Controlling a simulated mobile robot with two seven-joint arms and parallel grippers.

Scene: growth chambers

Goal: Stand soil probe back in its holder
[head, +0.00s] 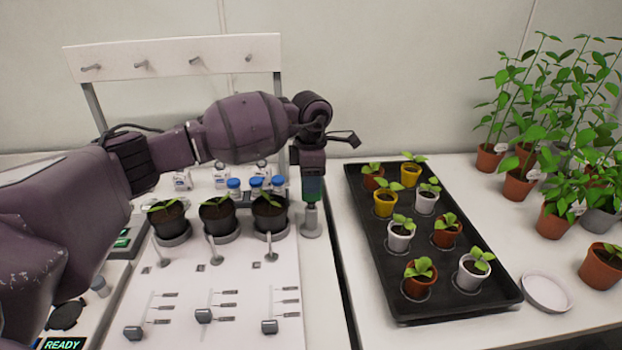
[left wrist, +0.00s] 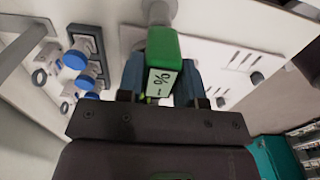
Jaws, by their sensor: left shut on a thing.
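The soil probe has a green body with a small "%" display (left wrist: 162,60); it also shows in the head view (head: 312,188). My left gripper (head: 312,178) points down and is shut on the probe's green body, which looks upright. Directly below is a grey cylindrical holder (head: 311,224) at the right edge of the white panel. In the left wrist view the holder (left wrist: 160,14) lines up with the probe's far end. The probe's lower end meets or enters the holder; how deep it sits I cannot tell. My right gripper is out of view.
Black pots with seedlings (head: 217,213) and blue-capped vials (head: 256,183) stand left of the holder. A black tray (head: 462,302) of several potted seedlings stands to the right. A white saucer (head: 547,292) and taller plants (head: 520,165) are farther right. A pegged rail (head: 170,58) rises behind.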

